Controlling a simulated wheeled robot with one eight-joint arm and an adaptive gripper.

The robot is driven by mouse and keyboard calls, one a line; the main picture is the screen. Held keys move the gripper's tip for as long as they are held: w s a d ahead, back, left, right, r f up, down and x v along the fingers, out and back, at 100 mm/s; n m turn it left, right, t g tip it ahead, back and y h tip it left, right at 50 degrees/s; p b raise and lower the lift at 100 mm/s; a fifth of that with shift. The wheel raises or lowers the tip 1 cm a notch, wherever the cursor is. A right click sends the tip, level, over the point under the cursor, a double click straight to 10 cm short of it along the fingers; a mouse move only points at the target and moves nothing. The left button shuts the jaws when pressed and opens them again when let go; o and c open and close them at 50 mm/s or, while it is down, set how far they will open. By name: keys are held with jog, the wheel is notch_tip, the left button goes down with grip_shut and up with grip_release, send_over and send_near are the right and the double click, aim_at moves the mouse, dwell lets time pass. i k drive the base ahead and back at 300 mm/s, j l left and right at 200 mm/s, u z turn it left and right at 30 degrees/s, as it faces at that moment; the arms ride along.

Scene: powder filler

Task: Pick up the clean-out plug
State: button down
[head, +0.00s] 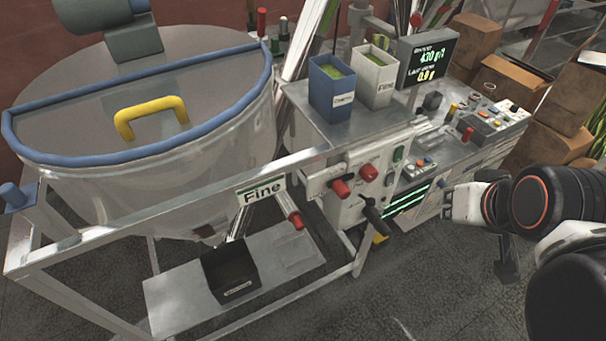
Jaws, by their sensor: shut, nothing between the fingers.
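My gripper (449,205) is at the right, in front of the control bench, pointing left with its fingers shut and empty. I cannot tell for sure which part is the clean-out plug. A red-ended part (296,220) sticks out beside the "Fine" sign, below the hopper frame's front rail. Red knobs (340,188) and (369,173) and a black handle (374,213) sit on the grey front panel, left of my gripper. My gripper is apart from all of these.
A large steel hopper (90,205) with blue rim and yellow handle stands at left in a metal frame. Blue (331,92) and white (372,82) bins stand on the bench. Boxes (550,125) are stacked right.

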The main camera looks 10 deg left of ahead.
aim_at(294, 218)
jog(key=u, duration=0.5)
jog(key=l+u, duration=0.25)
jog(key=u, duration=0.15)
jog(key=i+l+u, duration=0.1)
jog(key=l+u, duration=0.2)
jog(key=u, duration=0.15)
jog(key=l+u, duration=0.25)
jog(key=u, duration=0.15)
jog(key=l+u, duration=0.3)
jog(key=u, duration=0.15)
jog(key=k+l+u, duration=0.1)
jog(key=l, duration=0.25)
jog(key=k+l+u, duration=0.1)
jog(key=k+l, duration=0.15)
jog(key=k+l+u, duration=0.1)
jog(key=l, duration=0.35)
jog(key=l+z, duration=0.1)
